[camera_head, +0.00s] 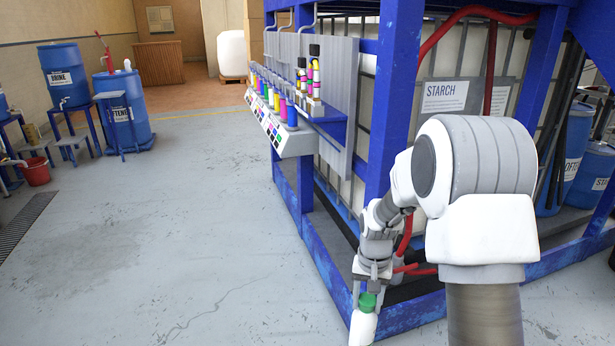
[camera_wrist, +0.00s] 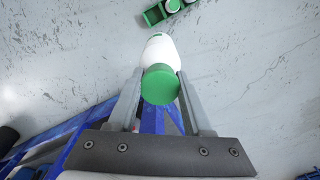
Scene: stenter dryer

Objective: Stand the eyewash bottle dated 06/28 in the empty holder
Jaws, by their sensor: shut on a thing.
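My gripper (camera_head: 368,290) is shut on a white bottle (camera_head: 362,327) with a green cap, low beside the blue frame in the head view. In the wrist view the bottle (camera_wrist: 161,52) lies between the two fingers of my gripper (camera_wrist: 160,90), its green cap towards the camera. No date can be read on it. A green holder (camera_wrist: 153,15) shows at the top edge of the wrist view, apart from the bottle. It has a white round thing in one place and a dark, seemingly empty place beside that. The holder is cut off by the picture edge.
The blue steel frame (camera_head: 335,284) with a starch tank (camera_head: 449,92) stands close to my arm. A shelf of coloured bottles (camera_head: 291,126) juts from it. The grey floor (camera_head: 180,250) to the left is open. Blue drums (camera_head: 124,112) stand at the far left.

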